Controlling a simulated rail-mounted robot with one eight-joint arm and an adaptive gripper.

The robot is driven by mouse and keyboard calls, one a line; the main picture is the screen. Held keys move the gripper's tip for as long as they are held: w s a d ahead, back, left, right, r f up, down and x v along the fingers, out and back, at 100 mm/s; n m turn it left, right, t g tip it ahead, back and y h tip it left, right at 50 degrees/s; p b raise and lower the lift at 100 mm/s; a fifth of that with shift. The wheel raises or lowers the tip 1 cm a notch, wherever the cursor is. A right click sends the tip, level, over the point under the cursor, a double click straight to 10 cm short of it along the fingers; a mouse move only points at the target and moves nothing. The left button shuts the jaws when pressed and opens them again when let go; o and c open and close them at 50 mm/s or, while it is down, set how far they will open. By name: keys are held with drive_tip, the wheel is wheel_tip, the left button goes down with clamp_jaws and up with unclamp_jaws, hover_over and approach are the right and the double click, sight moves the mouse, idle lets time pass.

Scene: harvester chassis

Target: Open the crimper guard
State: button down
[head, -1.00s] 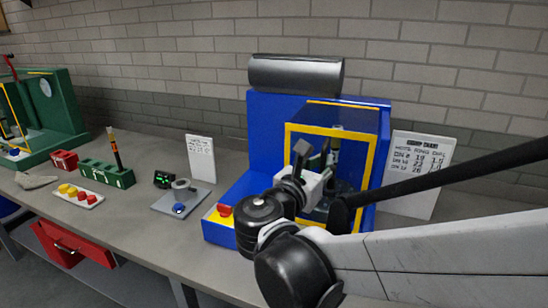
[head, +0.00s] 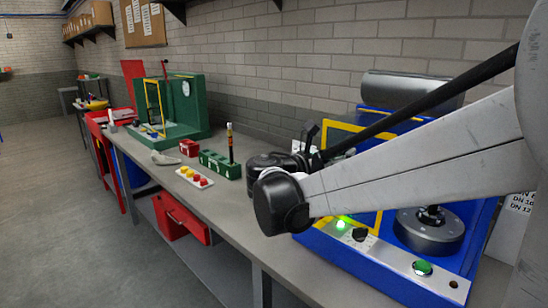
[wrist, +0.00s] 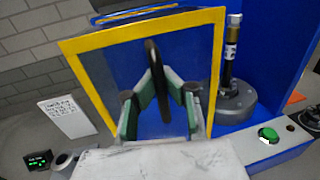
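The crimper is a blue machine (head: 375,275) on the bench. Its guard is a clear panel in a yellow frame (head: 377,222); the frame also shows in the wrist view (wrist: 140,27). It stands left of the grey round die base (head: 430,232), which is uncovered. A black upright handle (wrist: 154,60) is on the guard. My gripper (wrist: 161,87) has its green-padded fingers on either side of this handle, with apparent gaps between pads and bar. In the head view my arm hides most of the guard and gripper.
A labelled black piece (wrist: 231,50) stands on the die base. A green button (head: 422,268) and lit green lamp (head: 340,225) are on the crimper's front. Left along the bench are a green block (head: 220,164), a button tray (head: 194,177) and a green machine (head: 185,110).

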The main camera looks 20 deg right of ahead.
drive_tip(key=shift+w, duration=0.15)
drive_tip(key=c, duration=1.8)
unclamp_jaws()
drive_tip(key=shift+o, duration=0.2)
drive_tip(key=v, duration=1.2)
